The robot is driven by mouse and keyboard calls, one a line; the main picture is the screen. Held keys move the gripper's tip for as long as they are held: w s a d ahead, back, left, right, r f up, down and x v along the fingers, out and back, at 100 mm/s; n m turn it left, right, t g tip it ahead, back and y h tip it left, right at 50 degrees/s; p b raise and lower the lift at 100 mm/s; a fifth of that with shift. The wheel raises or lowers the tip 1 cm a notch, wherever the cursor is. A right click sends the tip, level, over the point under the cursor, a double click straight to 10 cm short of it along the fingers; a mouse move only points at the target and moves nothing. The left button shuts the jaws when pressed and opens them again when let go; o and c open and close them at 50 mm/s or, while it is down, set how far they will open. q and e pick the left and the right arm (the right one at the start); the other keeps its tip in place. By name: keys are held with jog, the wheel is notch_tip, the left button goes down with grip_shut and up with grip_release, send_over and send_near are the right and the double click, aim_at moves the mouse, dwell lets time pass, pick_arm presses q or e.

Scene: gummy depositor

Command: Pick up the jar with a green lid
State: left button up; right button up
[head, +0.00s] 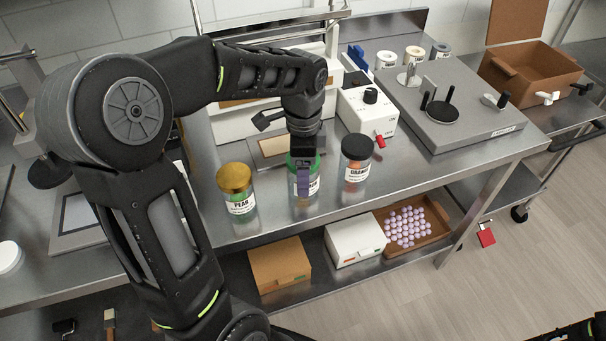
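The jar with a green lid (314,185) stands on the steel table, between a gold-lidded jar marked PEAR (239,202) and a dark-lidded jar (356,172) with orange contents. My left gripper (303,178) comes down from above at the green-lidded jar. One finger shows in front of the jar and covers part of its lid and label. The other finger is hidden, so I cannot tell whether the gripper is open or shut on the jar. My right gripper is not in view.
A white box with a black knob and red lever (367,110) stands behind the jars. A grey plate machine (465,92) is at the right. The lower shelf holds a brown box (279,264), a white box (354,238) and a tray (433,212) of purple balls.

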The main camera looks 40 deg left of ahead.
pick_arm(q)
jog(key=c, duration=1.1)
jog(key=shift+o, duration=0.2)
notch_tip(320, 180, up, 10)
jog(key=shift+r+b, duration=0.1)
jog(key=shift+b, duration=0.25)
jog(key=o, duration=0.9)
grip_shut()
